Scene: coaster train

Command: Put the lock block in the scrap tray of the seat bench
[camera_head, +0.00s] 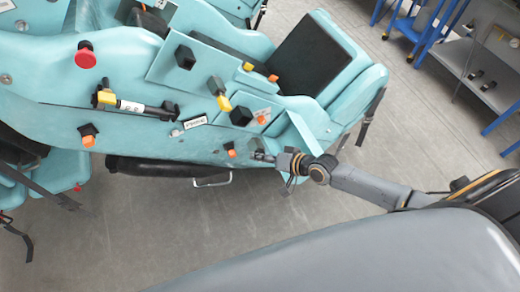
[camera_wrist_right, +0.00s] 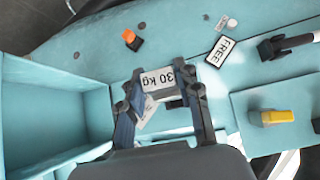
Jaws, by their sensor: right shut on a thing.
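My right gripper (camera_head: 262,156) is at the near side of the teal car, low and close to its side panel. In the right wrist view its two dark fingers (camera_wrist_right: 168,80) are closed in on a small dark piece (camera_wrist_right: 172,103), taken as the lock block; it is mostly hidden by the fingers. A white "30 kg" label (camera_wrist_right: 156,78) shows between the fingertips. An open teal box-like compartment (camera_wrist_right: 48,105), which looks like the scrap tray, lies left of the gripper in that view; the held piece is outside it. My left gripper is out of view.
Orange-tipped knobs (camera_head: 230,150), a "FREE" label (camera_head: 195,122), a red button (camera_head: 85,55) and a yellow knob (camera_head: 224,102) sit on the teal car. A black seat pad (camera_head: 312,62) is behind. Open grey floor (camera_head: 400,130) lies to the right.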

